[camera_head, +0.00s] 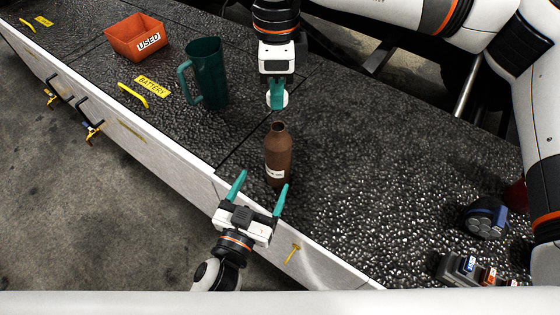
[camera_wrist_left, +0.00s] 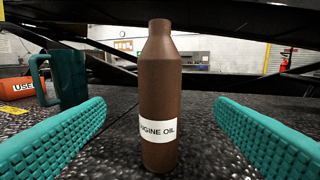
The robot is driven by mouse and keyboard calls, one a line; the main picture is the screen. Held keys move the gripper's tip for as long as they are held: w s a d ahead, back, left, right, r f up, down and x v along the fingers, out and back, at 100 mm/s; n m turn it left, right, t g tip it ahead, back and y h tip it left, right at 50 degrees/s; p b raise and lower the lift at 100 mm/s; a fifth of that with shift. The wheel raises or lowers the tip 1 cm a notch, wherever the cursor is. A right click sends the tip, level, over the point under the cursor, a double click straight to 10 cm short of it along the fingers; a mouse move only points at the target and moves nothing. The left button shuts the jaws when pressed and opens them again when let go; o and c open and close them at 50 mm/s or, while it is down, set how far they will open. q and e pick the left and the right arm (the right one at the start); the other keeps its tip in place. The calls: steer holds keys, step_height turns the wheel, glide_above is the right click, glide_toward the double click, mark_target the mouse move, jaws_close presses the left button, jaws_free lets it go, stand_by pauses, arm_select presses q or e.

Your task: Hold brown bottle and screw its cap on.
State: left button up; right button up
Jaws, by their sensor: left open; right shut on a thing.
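The brown bottle (camera_head: 279,150) stands upright and capless on the dark textured bed; it also shows in the left wrist view (camera_wrist_left: 159,88) with a white "ENGINE OIL" label. My left gripper (camera_head: 262,186) is open, its teal fingers apart on the near side of the bottle. In the left wrist view the bottle stands centred ahead between the fingers, with gaps on both sides. My right gripper (camera_head: 277,98) points down beyond and above the bottle's neck, shut on a round white cap (camera_head: 284,100), which its fingers partly cover.
A green jug (camera_head: 208,75) stands left of the bottle, with an orange "USED" bin (camera_head: 133,37) further back. Yellow handles and a "BATTERY" label lie along the left. At the right are a dark blue round item (camera_head: 485,217) and a small tray (camera_head: 470,270). The bed right of the bottle is clear.

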arm_select(q)
steer(key=shift+w, duration=0.1)
steer(key=x, duration=1.2)
steer(key=c, duration=1.5)
arm_select(e)
glide_above(278, 126)
steer(key=shift+f, duration=2.5)
